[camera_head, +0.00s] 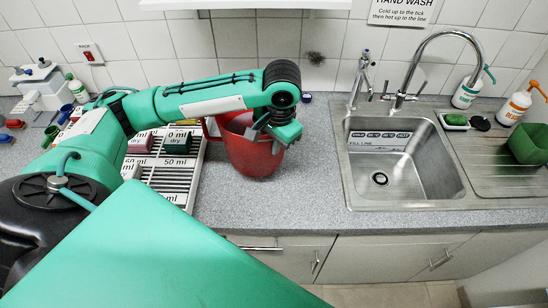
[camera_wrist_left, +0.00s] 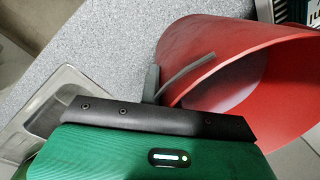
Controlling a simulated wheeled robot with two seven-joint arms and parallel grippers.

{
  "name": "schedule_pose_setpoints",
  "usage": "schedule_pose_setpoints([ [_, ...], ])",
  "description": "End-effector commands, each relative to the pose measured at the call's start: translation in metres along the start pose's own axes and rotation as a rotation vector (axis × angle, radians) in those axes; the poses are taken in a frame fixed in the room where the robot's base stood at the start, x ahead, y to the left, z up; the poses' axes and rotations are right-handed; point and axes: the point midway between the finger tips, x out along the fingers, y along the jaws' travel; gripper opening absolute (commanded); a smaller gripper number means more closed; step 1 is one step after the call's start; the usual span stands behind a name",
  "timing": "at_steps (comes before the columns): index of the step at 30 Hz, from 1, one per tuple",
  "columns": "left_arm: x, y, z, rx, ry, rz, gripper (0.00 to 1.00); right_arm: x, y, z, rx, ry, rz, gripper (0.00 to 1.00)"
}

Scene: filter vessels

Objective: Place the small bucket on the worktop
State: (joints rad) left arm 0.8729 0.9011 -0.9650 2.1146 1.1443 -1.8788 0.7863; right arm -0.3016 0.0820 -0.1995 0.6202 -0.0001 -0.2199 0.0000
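The red bucket (camera_head: 250,158) is upright or nearly so at the worktop (camera_head: 310,190), left of the sink. I cannot tell whether its base touches the surface. My left gripper (camera_head: 272,134) is at its right-hand rim. In the left wrist view, the bucket (camera_wrist_left: 205,45) has its open mouth towards the lower right. There one finger of the left gripper (camera_wrist_left: 168,82) is outside the bucket wall and the other reaches inside, with the wall between them. The right gripper is not in view.
A steel sink (camera_head: 405,190) with a tall tap is on the right. A green container (camera_head: 530,145) and bottles stand beyond it. A white rack (camera_head: 180,190) with labelled blocks is close left of the bucket. Bare worktop lies between bucket and sink.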

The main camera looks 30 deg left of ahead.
Motion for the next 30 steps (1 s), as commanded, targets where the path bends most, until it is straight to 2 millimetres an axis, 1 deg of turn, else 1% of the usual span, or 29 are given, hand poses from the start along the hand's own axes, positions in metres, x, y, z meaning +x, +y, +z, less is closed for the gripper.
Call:
schedule_pose_setpoints([
  [1, 0.004, -0.001, -0.001, -0.002, 0.005, -0.004, 0.0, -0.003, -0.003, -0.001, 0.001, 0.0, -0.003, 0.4],
  [6, 0.018, 0.001, -0.001, -0.002, 0.007, -0.004, 0.0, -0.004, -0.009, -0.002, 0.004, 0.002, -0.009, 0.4],
  [8, 0.024, 0.002, -0.001, -0.002, 0.005, -0.004, 0.0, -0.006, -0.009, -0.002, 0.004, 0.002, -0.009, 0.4],
  [12, 0.046, 0.004, -0.001, -0.003, 0.004, -0.003, 0.0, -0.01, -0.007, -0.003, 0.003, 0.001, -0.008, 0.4],
  [15, 0.056, 0.005, -0.001, -0.002, 0.006, -0.003, 0.0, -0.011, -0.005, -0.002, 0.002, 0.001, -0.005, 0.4],
  [18, 0.06, 0.005, -0.002, -0.002, 0.008, -0.004, 0.0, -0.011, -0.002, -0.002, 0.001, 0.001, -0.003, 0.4],
  [25, 0.06, 0.006, -0.002, -0.001, 0.008, -0.004, 0.0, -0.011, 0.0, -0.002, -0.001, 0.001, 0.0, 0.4],
  [28, 0.061, 0.006, -0.001, -0.001, 0.007, -0.003, 0.2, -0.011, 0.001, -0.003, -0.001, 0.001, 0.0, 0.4],
  [29, 0.061, 0.006, -0.001, -0.001, 0.006, -0.003, 0.25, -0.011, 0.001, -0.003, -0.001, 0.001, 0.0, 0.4],
  [30, 0.061, 0.006, -0.001, -0.001, 0.006, -0.003, 0.25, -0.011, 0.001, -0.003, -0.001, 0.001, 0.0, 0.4],
])
